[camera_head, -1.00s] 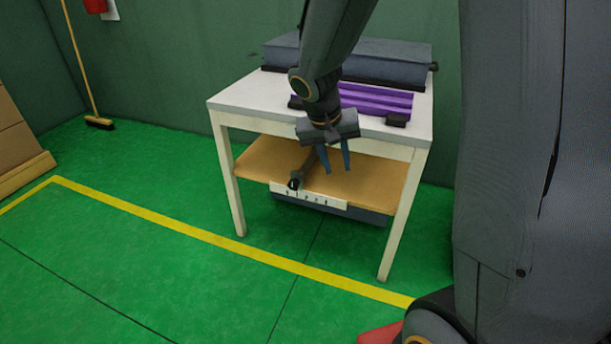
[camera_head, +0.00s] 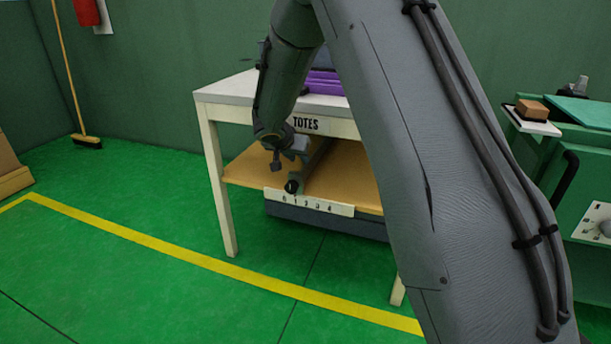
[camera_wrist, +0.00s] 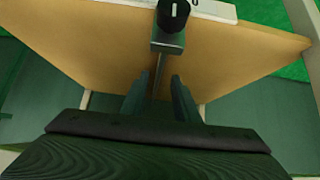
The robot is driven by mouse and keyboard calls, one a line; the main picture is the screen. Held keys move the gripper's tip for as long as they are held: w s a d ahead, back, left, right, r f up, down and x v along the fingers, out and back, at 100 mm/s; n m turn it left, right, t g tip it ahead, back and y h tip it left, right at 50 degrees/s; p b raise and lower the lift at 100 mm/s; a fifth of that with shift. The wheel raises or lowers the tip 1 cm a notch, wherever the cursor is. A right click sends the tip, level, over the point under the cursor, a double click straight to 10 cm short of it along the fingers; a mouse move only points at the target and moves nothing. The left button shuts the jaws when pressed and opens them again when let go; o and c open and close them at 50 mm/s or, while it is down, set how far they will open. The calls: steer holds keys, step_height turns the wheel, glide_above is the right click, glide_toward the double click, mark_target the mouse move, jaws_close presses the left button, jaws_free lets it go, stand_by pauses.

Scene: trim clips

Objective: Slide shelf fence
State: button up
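The shelf fence (camera_head: 313,165) is a dark grey bar lying front to back across the tan lower shelf (camera_head: 350,178) of a white table. Its black front knob (camera_head: 292,187) sits above a white numbered scale (camera_head: 325,205), near the 1 mark. My gripper (camera_head: 284,160) is under the tabletop, beside the fence's left side in the head view. In the wrist view, my gripper (camera_wrist: 161,85) has its two fingers apart, with the narrow fence bar (camera_wrist: 160,62) lined up between them. A gap shows on each side. I cannot tell how deep the bar sits between the fingers.
The white tabletop (camera_head: 228,88) with its TOTES label (camera_head: 305,124) lies close above my gripper. Purple parts (camera_head: 325,82) lie on top. My arm hides the table's right side. A green cart (camera_head: 590,130) stands at the right. The floor (camera_head: 130,270) in front is clear.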

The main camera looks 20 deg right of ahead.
mark_target(305, 166)
steer(key=b+x, duration=0.2)
steer(key=x, duration=1)
steer(key=shift+w, duration=0.15)
jaws_close()
